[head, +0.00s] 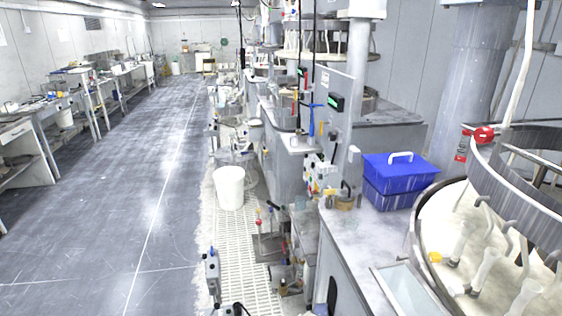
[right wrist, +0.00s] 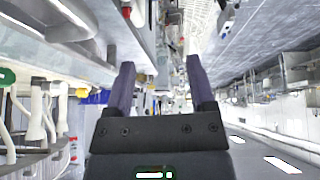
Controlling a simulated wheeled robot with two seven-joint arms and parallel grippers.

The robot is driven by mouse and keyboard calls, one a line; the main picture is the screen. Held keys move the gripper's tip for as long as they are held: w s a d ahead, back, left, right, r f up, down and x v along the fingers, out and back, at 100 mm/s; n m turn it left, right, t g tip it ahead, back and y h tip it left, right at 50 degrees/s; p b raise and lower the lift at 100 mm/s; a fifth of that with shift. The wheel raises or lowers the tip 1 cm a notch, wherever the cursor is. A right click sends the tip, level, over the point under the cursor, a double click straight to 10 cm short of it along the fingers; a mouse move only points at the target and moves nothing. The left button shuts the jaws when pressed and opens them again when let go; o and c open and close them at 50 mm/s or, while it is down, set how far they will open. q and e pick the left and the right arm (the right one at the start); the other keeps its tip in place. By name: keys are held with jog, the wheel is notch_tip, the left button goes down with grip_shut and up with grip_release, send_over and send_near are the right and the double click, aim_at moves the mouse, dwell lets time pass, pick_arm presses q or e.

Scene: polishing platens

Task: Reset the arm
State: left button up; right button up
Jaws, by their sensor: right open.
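My right gripper (right wrist: 158,66) shows in the right wrist view, its two dark fingers spread apart with nothing between them. The picture there is upside down, with the room stretching away beyond the fingers. No gripper can be made out in the head view, and my left gripper is not in view.
A round polishing platen (head: 435,210) with a metal ring stands at the right. A blue box (head: 400,172) with a white handle sits on the counter (head: 350,235) beside it. A white bucket (head: 229,188) stands on the floor grating. The aisle floor (head: 130,190) at left is clear.

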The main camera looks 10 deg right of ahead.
jog(key=s+a+f+n+g+b, duration=0.1)
jog(key=s+a+g, duration=0.2)
jog(key=s+a, duration=0.6)
jog(key=s+d+f+g+b, duration=0.15)
jog(key=f+b, duration=0.45)
jog(key=f, duration=1)
jog(key=s+f+b, duration=0.3)
jog(key=f+b, duration=0.3)
jog(key=f, duration=1)
pick_arm(q)
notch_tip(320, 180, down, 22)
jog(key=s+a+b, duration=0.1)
jog(key=b, duration=0.8)
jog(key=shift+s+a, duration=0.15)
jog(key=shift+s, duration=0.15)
pick_arm(e)
jog(key=s+d+f, duration=0.1)
jog(key=s+f, duration=0.5)
jog(key=f, duration=0.3)
jog(key=s+d+f+g, duration=0.1)
jog(key=s+f, duration=0.5)
jog(key=f, duration=0.2)
jog(key=shift+s+d+f+n, duration=0.35)
jog(key=shift+d+n, duration=0.05)
